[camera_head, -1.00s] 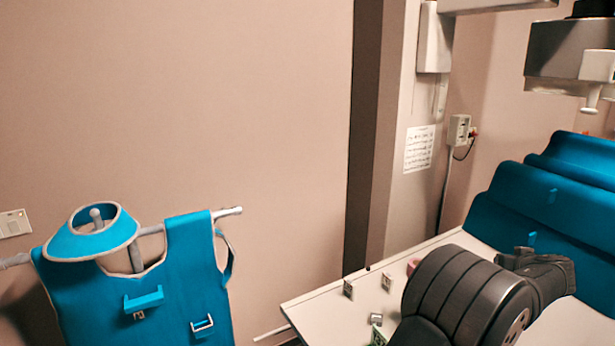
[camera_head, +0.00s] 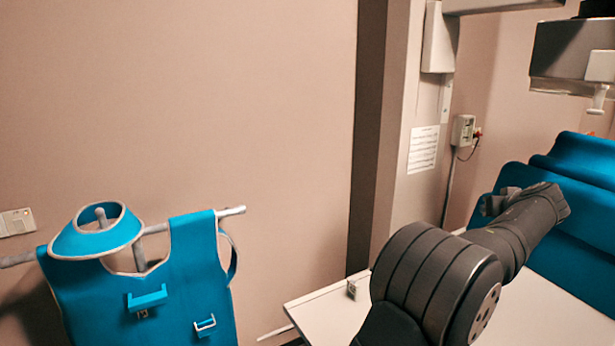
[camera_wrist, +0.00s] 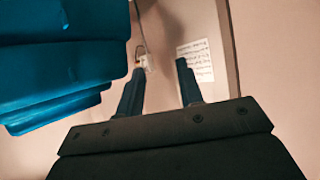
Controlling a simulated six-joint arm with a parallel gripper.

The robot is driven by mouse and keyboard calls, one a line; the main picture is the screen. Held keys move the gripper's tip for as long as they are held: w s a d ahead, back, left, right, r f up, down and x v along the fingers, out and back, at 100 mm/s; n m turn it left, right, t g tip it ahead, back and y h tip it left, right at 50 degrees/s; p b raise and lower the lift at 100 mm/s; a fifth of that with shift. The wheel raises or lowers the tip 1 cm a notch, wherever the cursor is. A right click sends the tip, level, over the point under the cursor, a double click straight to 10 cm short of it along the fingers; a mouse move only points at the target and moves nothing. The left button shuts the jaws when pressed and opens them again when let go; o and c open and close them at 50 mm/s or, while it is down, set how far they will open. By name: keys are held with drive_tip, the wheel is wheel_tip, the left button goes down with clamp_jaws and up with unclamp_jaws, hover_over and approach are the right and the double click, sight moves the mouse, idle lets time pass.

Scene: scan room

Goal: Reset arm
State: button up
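My gripper (camera_wrist: 159,66) shows in the wrist view with its two dark fingers apart. It is open, with nothing between the fingers. Beyond the fingers are the wall, a printed sheet (camera_wrist: 196,60) and a small wall box (camera_wrist: 147,62). In the head view my dark arm is raised over the white table (camera_head: 545,318) at the right, and its fingers cannot be made out there.
Blue padded cushions (camera_head: 590,213) stand behind my arm and fill the upper left of the wrist view. A small metallic item (camera_head: 351,289) lies on the table's left part. A blue apron (camera_head: 190,270) hangs on a rail at the left. Equipment (camera_head: 570,50) hangs at upper right.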

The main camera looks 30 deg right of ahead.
drive_tip(key=shift+n, duration=0.4)
drive_tip(key=shift+w+a, duration=0.35)
drive_tip(key=shift+w, duration=0.45)
drive_tip(key=shift+w+a, duration=0.3)
drive_tip(key=shift+w, duration=0.55)
drive_tip(key=shift+w+a, duration=0.35)
drive_tip(key=shift+w, duration=0.45)
drive_tip(key=shift+y, duration=0.3)
